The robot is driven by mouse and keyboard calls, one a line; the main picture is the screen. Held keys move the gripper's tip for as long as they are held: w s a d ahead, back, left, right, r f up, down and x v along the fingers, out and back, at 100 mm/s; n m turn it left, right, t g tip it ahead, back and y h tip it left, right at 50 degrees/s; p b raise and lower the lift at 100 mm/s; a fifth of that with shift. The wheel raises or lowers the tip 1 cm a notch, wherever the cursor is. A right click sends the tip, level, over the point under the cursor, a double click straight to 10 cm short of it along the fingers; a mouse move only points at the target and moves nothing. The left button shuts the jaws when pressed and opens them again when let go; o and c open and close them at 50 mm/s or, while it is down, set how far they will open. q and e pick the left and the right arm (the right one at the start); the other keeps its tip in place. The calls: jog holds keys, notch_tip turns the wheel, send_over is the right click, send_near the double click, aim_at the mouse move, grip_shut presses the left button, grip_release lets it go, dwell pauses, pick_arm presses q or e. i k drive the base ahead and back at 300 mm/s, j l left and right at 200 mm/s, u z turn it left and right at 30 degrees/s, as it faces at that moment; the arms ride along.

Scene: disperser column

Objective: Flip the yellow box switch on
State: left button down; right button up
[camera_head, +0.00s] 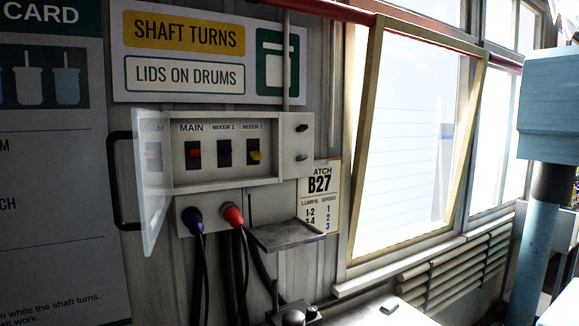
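The switch box (180,182) is on the ribbed wall at the left-centre. Its clear cover (155,190) stands open, swung out to the left. The yellow switch (254,156) is under the label MIXER 2, at the right of a row of three. Its lever sits low in its dark slot and seems to point down. A red switch (195,151) under MAIN and a blue switch (225,152) under MIXER 1 are to its left. Neither of my grippers shows in the head view.
A blue plug (192,219) and a red plug (233,215) with dark cables hang below the box. A small grey shelf (287,237) juts out right of them. A tilted window (410,140) and a pale blue column (535,235) stand at the right.

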aim_at(255, 154)
jog(key=i+l, duration=0.15)
jog(key=l, duration=0.4)
jog(key=i+l+u, duration=0.1)
jog(key=l, duration=0.5)
jog(key=i+l, duration=0.1)
jog(key=l, duration=0.45)
jog(key=i+l, duration=0.15)
jog(key=l, duration=0.45)
jog(key=i+l+u, duration=0.1)
jog(key=l, duration=0.45)
jog(key=i+l, duration=0.1)
jog(key=l, duration=0.5)
